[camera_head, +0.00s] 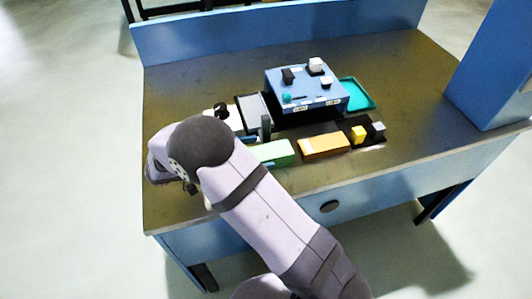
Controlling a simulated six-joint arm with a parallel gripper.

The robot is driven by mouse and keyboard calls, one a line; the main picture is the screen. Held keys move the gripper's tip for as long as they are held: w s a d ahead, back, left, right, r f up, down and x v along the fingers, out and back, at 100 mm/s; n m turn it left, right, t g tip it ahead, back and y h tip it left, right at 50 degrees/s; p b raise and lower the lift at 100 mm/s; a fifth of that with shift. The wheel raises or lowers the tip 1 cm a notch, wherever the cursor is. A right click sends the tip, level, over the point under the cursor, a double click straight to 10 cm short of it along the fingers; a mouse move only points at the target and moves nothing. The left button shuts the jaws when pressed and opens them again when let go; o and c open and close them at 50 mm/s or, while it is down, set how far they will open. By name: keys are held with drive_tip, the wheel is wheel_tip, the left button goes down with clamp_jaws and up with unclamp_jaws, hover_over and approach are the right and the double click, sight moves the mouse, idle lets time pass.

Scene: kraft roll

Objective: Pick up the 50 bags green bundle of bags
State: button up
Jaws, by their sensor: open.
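The green bundle (275,152) lies flat on the dark tabletop near the front edge, left of an orange bundle (324,146). Its left end is hidden behind my arm. The print on the bundle is too small to read.
A blue box-like stand (306,88) with small items on top stands behind the bundles. A teal tray (357,95) lies right of it. A dark tray with small yellow and grey blocks (358,134) sits right of the orange bundle.

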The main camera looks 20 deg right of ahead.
drive_tip(key=shift+d+f, duration=0.15)
drive_tip(key=shift+d, duration=0.25)
drive_tip(key=c, duration=1.4)
drive_tip(key=shift+c, duration=0.2)
